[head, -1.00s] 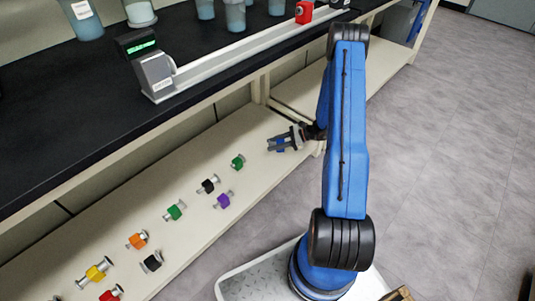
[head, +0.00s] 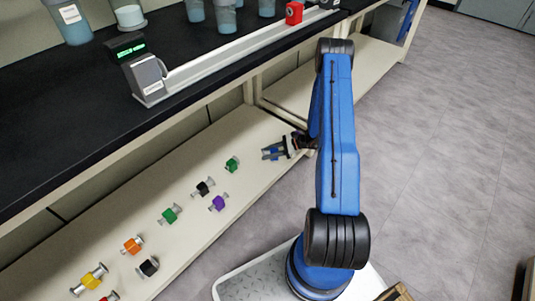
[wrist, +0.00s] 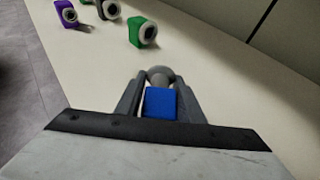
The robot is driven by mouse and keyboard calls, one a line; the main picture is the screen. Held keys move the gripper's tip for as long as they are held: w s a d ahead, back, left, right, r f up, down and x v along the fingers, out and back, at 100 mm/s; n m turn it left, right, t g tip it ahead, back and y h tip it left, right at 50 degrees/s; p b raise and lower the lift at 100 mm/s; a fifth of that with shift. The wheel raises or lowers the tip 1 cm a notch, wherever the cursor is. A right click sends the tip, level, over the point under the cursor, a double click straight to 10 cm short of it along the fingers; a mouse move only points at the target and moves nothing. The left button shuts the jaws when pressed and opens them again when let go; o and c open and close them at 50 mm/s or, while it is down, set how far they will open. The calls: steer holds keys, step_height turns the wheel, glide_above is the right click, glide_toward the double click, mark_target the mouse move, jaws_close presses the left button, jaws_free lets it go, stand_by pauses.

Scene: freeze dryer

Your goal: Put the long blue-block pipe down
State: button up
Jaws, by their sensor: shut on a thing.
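The blue-block pipe (wrist: 161,103) sits between the two fingers of my gripper (wrist: 160,95) in the wrist view, with its grey round end showing just past the block. In the head view my gripper (head: 276,152) is low over the cream lower shelf (head: 225,193), near its right part, with the blue block small between the fingers. My gripper is shut on the pipe. Whether the pipe touches the shelf I cannot tell. Much of the pipe's length is hidden by the gripper.
Several other block pipes stand along the shelf: green (head: 231,165), purple (head: 218,203), black (head: 204,188), orange (head: 132,245) and yellow (head: 90,280). The nearest is the green one. The black bench top (head: 80,130) overhangs the shelf's back. Bare shelf lies around the gripper.

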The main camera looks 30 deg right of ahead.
steer(key=o, duration=1.3)
steer(key=v, duration=1.2)
steer(key=shift+s, duration=0.1)
